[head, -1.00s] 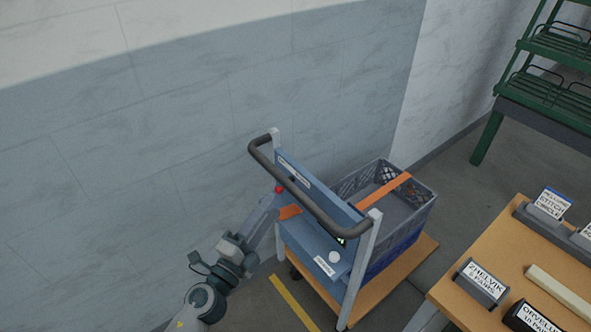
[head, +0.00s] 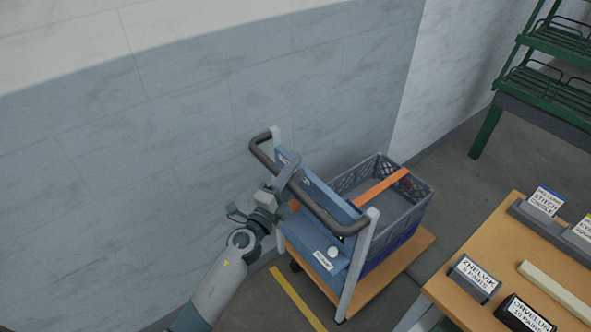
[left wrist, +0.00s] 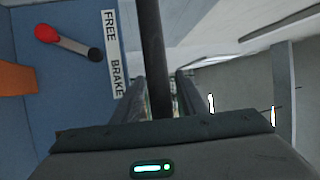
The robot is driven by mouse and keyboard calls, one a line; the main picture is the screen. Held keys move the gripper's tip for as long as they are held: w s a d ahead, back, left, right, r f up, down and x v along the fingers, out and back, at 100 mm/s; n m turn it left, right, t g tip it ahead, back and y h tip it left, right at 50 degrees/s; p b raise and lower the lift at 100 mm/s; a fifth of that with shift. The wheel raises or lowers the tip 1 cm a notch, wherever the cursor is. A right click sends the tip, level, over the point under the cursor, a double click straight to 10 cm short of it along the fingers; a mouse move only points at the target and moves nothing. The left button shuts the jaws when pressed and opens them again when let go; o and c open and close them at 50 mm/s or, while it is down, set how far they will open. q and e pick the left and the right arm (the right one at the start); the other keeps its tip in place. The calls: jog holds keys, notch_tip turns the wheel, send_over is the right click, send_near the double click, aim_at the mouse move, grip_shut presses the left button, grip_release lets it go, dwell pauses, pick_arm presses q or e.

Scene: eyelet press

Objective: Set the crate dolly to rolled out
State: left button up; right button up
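The crate dolly has a wooden deck (head: 415,262), a blue end panel (head: 315,245) and a dark push handle (head: 330,219). It stands beside the wall, with a grey-blue crate (head: 415,215) under an orange strap on its deck. My left gripper (head: 292,170) is at the far left part of the handle. In the left wrist view, the handle bar (left wrist: 153,50) runs between its two spread fingers (left wrist: 160,95), with gaps visible. My right gripper is out of view.
A wooden table (head: 470,292) with labelled holders stands close to the dolly's right. A green rack (head: 545,90) is at the far right. A yellow line (head: 297,297) marks the floor in front of the dolly. Open floor lies beyond the crate.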

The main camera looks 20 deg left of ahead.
pick_arm(q)
grip_shut()
dwell(0.3)
